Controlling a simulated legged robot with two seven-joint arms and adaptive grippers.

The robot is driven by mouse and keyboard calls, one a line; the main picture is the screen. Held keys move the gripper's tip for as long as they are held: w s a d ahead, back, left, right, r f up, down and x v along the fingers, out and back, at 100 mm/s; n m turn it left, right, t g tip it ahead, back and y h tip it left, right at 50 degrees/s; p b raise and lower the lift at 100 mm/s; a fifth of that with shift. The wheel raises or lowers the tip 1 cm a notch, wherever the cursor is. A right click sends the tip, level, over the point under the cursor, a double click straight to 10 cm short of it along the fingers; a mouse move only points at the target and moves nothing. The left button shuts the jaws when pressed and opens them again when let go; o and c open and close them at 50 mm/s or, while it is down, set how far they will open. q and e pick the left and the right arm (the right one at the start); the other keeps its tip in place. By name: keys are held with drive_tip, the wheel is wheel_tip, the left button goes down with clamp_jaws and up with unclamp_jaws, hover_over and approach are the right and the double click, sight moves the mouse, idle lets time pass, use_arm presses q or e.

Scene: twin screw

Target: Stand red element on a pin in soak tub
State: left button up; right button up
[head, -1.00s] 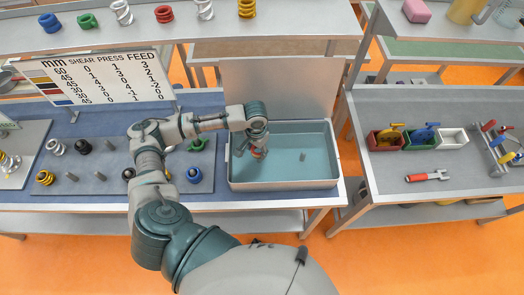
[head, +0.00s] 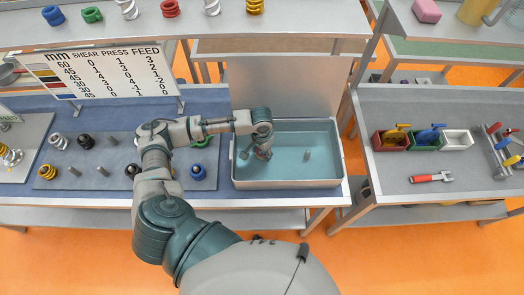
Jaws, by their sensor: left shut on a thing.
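The soak tub (head: 289,184) is a grey open box holding blue-green liquid, on the bench in the head view. A short grey pin (head: 307,155) stands bare in its right half. My left gripper (head: 263,151) reaches down into the tub's left half, left of that pin. Whether a pin is under the element is hidden. My right gripper is out of view.
A pad (head: 105,176) with coils and grey pins lies left of the tub. A sign board (head: 95,75) stands behind it. Red, green and white bins (head: 457,140) and a red-handled tool (head: 430,177) are on the right bench. A back panel (head: 285,85) rises behind the tub.

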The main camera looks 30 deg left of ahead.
use_arm(q)
drive_tip(key=shift+a, duration=0.1)
drive_tip(key=shift+d, duration=0.45)
drive_tip(key=shift+d+f, duration=0.15)
drive_tip(key=shift+f, duration=0.6)
drive_tip(key=shift+s+f, duration=0.1)
drive_tip(key=shift+f, duration=0.35)
drive_tip(key=shift+a+f, duration=0.1)
drive_tip(key=shift+a, duration=0.1)
drive_tip(key=o, duration=1.5)
drive_tip(key=shift+d, duration=0.15)
drive_tip(key=shift+c, duration=0.2)
drive_tip(key=shift+o, duration=0.2)
wheel_tip(320, 180, up, 12)
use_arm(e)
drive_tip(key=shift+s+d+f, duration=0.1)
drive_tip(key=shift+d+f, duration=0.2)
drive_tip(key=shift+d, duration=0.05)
